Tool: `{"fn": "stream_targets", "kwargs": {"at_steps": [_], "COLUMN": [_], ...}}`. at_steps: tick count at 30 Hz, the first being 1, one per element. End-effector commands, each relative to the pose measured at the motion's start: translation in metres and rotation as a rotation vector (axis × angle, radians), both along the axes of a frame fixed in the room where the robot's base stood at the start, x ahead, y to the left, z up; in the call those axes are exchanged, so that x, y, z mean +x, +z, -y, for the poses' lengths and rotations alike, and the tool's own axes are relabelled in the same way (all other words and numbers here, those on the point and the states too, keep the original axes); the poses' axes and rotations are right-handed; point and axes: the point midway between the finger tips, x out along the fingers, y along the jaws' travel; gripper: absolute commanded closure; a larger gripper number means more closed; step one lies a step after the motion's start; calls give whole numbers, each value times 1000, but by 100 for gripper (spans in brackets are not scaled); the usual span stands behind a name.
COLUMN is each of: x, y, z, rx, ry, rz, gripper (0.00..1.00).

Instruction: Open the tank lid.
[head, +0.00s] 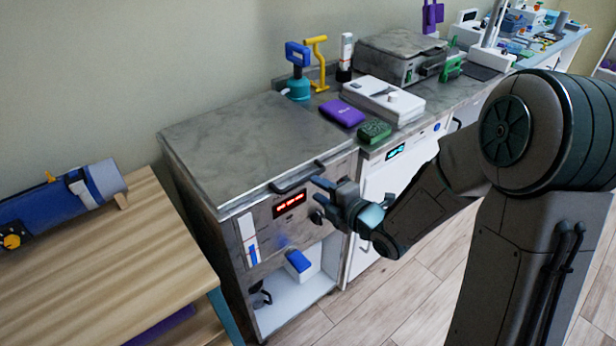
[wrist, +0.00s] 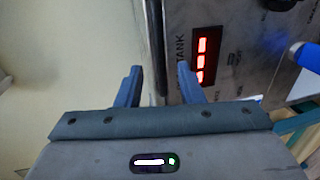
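The tank (head: 265,222) is a metal cabinet with a lit red display on its front. Its grey marbled lid (head: 255,135) lies flat and closed on top. A dark bar handle (head: 297,178) sticks out from the lid's front edge. My gripper (head: 318,196) is in front of the tank, just right of and slightly below the handle, with its fingers apart. In the wrist view my gripper (wrist: 158,72) is open and nothing is seen held. The tank front (wrist: 235,60) with its red display is close to the right finger. I cannot tell whether the fingers touch anything.
A wooden table (head: 110,250) with a blue cylinder device (head: 60,205) stands at left. The counter at right holds a purple box (head: 342,112), a green block (head: 374,131) and a white device (head: 384,98). A blue-topped bottle (head: 298,75) stands behind the lid. Floor is clear in front.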

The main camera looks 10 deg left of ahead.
Motion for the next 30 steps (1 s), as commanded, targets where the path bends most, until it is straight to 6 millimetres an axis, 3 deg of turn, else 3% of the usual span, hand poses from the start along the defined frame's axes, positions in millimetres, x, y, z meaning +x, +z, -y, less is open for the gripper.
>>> {"fn": "stream_targets", "kwargs": {"at_steps": [9, 21, 25, 30], "x": [28, 33, 33, 33], "y": [-9, -11, -11, -10], "z": [-34, -39, -39, -39], "rx": [2, 0, 0, 0], "ry": [1, -1, -1, -1], "rz": [0, -1, -1, -1], "gripper": [66, 66, 99, 100]}}
